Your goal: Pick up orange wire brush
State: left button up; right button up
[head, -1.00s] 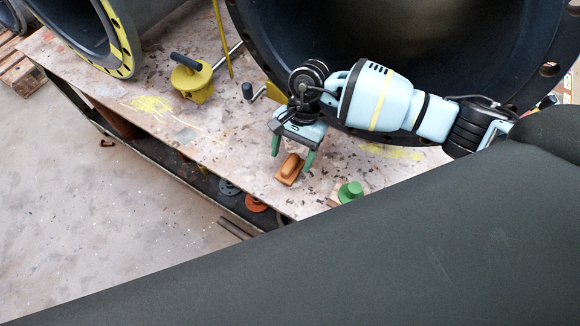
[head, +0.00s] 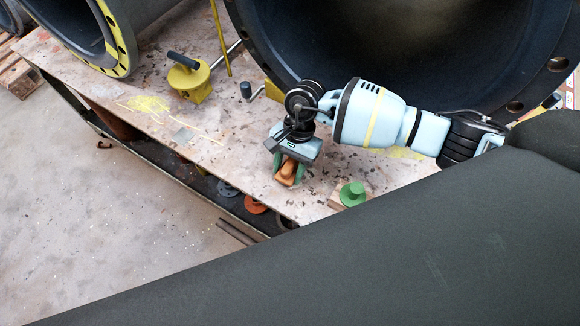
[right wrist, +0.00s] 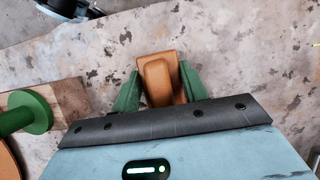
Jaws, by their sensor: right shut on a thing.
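The orange wire brush (head: 287,171) is a small block with a raised grip, near the front edge of the worktable (head: 200,125). My right gripper (head: 288,174) is over it with its green fingers on either side, shut on the brush. In the right wrist view the brush (right wrist: 160,78) sits between the two green fingers of the right gripper (right wrist: 157,88). I cannot tell whether the brush touches the table. Its bristles are hidden. My left gripper is not in view.
A green knobbed piece (head: 351,193) on a wooden block stands right of the brush. A yellow tool with a black handle (head: 190,78) is at the back left. A large dark pipe (head: 400,45) rises behind my right arm. The table's middle left is fairly clear.

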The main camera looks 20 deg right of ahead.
aim_at(289, 165)
jog(key=shift+r, duration=0.1)
jog(key=shift+r, duration=0.25)
notch_tip(289, 165, up, 10)
jog(key=p, duration=0.5)
jog(key=shift+f, duration=0.35)
